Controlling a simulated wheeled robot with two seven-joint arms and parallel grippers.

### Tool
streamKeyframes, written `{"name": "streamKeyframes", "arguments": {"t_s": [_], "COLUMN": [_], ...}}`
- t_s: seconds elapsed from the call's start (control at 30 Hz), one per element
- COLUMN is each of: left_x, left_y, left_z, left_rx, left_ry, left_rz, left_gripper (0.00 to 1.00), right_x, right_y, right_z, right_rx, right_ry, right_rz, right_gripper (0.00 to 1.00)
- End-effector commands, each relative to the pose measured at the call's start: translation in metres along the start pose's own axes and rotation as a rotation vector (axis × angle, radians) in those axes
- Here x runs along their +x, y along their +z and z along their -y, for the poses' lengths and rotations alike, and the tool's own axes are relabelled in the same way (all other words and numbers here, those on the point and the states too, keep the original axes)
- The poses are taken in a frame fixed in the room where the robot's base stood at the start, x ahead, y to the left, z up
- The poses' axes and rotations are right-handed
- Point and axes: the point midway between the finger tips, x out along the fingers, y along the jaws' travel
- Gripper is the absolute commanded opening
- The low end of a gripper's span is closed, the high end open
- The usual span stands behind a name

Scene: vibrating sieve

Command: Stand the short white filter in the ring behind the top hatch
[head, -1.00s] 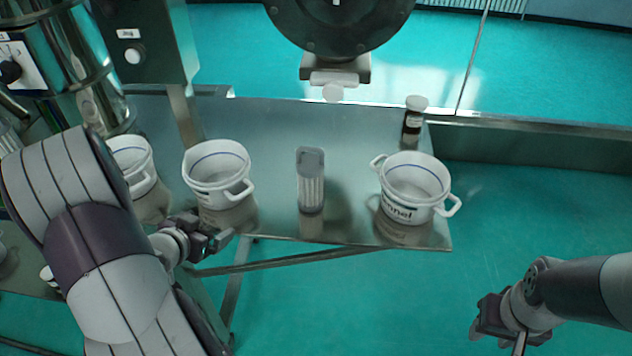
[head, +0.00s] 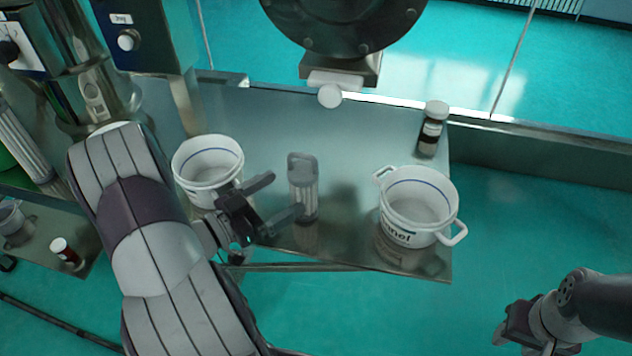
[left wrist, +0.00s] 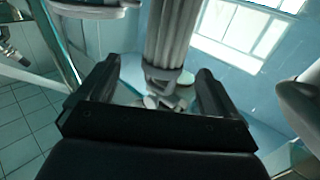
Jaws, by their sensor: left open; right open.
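The short white filter (head: 303,190) stands upright on the steel table, with pleated sides and a grey cap with a loop on top. My left gripper (head: 287,196) is open just left of it, its two fingers pointing at it. In the left wrist view the pleated filter (left wrist: 172,35) shows ahead, between the open fingers (left wrist: 165,88); I cannot tell whether they touch it. My right gripper (head: 510,332) is open and empty, off the table at the lower right. I cannot make out the ring behind the top hatch in these views.
A white two-handled pot (head: 418,208) stands right of the filter, another white pot (head: 207,165) left, close to my left gripper. A brown bottle (head: 432,128) stands at the back right. A dark round machine part (head: 345,22) hangs over the table's back.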

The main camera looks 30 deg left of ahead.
Motion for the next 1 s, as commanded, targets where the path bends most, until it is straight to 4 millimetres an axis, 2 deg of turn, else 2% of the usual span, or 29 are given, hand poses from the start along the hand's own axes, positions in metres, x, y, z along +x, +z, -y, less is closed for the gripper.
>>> {"name": "streamKeyframes", "arguments": {"t_s": [0.1,0.33,0.53,0.63,0.83,1.0], "left_x": [0.026,0.050,0.087,0.095,0.096,0.095], "left_y": [-0.002,-0.002,-0.003,-0.001,-0.001,-0.001], "left_z": [-0.001,0.001,0.005,0.006,0.007,0.007], "left_rx": [0.001,-0.001,0.000,-0.001,0.000,0.000], "left_ry": [0.006,0.002,0.004,0.000,-0.003,-0.002], "left_rz": [0.001,0.003,0.003,0.002,0.002,0.002], "left_gripper": [0.94,0.94,0.94,0.94,0.94,0.39], "right_x": [-0.007,-0.011,-0.021,-0.022,-0.021,-0.021], "right_y": [-0.001,-0.001,-0.003,-0.003,-0.002,-0.002], "right_z": [0.000,0.000,0.000,0.000,0.000,0.000], "right_rx": [0.000,0.000,0.000,0.000,0.000,0.000], "right_ry": [0.000,0.000,0.000,0.000,0.000,0.000], "right_rz": [0.000,0.000,0.000,0.000,0.000,0.000], "right_gripper": [0.43,0.43,0.43,0.43,0.43,0.43]}}
